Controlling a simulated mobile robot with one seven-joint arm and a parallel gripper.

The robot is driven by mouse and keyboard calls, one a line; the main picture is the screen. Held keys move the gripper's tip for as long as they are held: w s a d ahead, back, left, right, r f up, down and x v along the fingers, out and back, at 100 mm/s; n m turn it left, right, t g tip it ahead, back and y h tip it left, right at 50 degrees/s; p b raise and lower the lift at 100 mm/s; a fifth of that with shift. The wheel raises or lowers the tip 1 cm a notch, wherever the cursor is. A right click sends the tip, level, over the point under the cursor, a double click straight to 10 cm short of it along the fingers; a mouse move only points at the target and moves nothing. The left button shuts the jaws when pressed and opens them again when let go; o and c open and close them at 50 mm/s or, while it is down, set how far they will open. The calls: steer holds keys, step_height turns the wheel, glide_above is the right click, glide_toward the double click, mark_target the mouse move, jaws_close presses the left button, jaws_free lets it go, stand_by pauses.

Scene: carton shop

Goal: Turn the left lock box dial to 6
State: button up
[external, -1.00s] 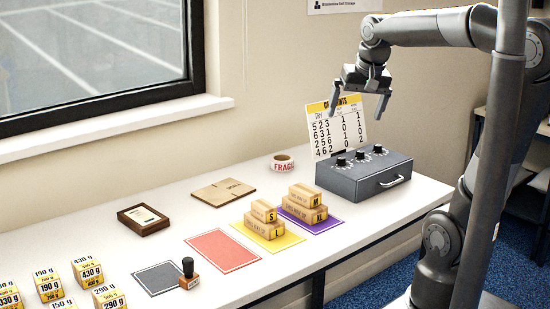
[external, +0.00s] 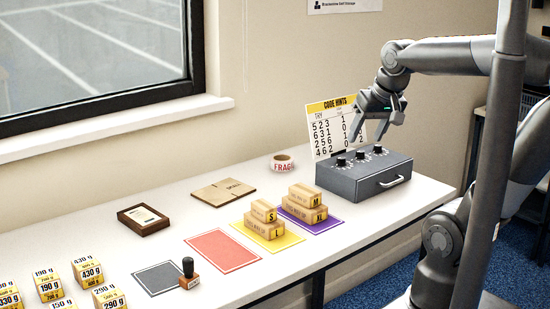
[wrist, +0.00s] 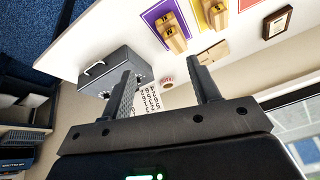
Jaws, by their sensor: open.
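The dark grey lock box (external: 368,184) stands at the right end of the white table, with three black dials on its top. The left dial (external: 341,161), as the external view has it, sits at the box's left end; its setting is too small to read. My gripper (external: 367,137) is open and empty above the back of the box, fingers pointing down, apart from the dials. In the wrist view my gripper's two fingers (wrist: 165,84) are spread, and the left finger partly covers the lock box (wrist: 120,62) and its dials.
A code hints card (external: 331,125) stands behind the box, close to my fingers. A silver handle (external: 392,182) sticks out of the box front.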

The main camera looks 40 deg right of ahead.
steer(key=w+d+m, duration=0.1)
steer(key=w+m, duration=0.1)
steer(key=w+d+r+m+g, duration=0.1)
steer(key=w+m, duration=0.1)
steer(key=w, duration=0.1)
steer(key=w+d+m, duration=0.1)
steer(key=w+m, duration=0.1)
steer(key=shift+w+d+r, duration=0.2)
steer(key=shift+w+d, duration=0.05)
steer(key=shift+w, duration=0.05)
steer(key=shift+c, duration=0.4)
steer(key=m+g, duration=0.4)
steer(key=m, duration=1.4)
glide_above(341, 158)
step_height(341, 158, down, 10)
steer(key=r, duration=0.1)
step_height(341, 158, down, 11)
steer(key=shift+w+d+f, duration=0.1)
steer(key=c, duration=1)
